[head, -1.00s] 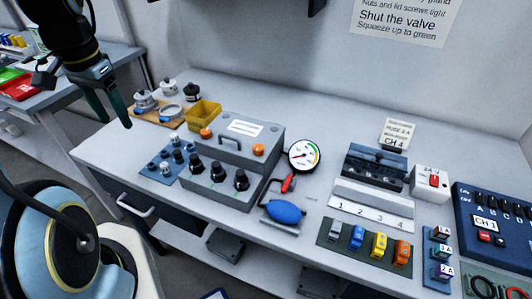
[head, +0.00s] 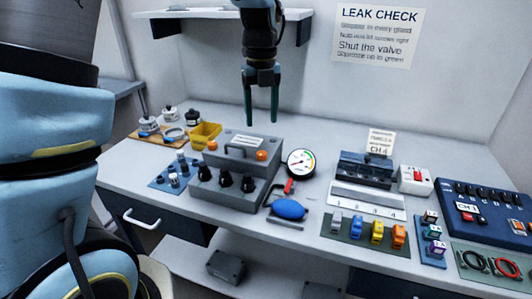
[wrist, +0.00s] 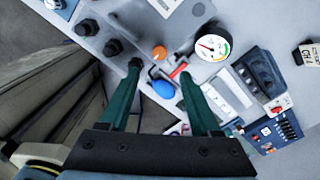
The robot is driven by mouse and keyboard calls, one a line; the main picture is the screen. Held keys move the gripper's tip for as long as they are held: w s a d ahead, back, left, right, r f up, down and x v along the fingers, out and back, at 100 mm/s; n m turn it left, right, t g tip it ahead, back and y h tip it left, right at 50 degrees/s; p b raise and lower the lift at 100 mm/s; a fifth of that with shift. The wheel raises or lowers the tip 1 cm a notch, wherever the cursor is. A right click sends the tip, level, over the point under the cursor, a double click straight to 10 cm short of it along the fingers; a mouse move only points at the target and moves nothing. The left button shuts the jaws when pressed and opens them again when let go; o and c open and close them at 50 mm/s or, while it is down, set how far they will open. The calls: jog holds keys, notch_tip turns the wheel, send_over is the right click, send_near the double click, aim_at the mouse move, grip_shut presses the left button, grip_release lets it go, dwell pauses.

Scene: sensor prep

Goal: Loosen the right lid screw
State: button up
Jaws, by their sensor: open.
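The grey box (head: 235,190) stands on the bench with a lid that has a handle and a white label. The right lid screw (head: 261,155) is an orange knob on the lid's right side; it also shows in the wrist view (wrist: 159,52). The left lid screw (head: 212,145) is a matching orange knob. My gripper (head: 261,118) hangs above the back of the box, fingers pointing down, apart and empty. In the wrist view my fingers (wrist: 163,65) frame the area near the right screw and the gauge. Nothing touches the screw.
A round gauge (head: 301,163), a red-handled valve (head: 289,187) and a blue squeeze bulb (head: 290,209) stand right of the box. Black glands (head: 226,180) line its front. A yellow bin (head: 205,134) is behind left. A wall shelf (head: 215,13) is above.

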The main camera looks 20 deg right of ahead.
aim_at(261, 153)
notch_tip(261, 153, down, 10)
jog(key=shift+f+p, duration=0.1)
jog(key=shift+p, duration=0.95)
grip_shut()
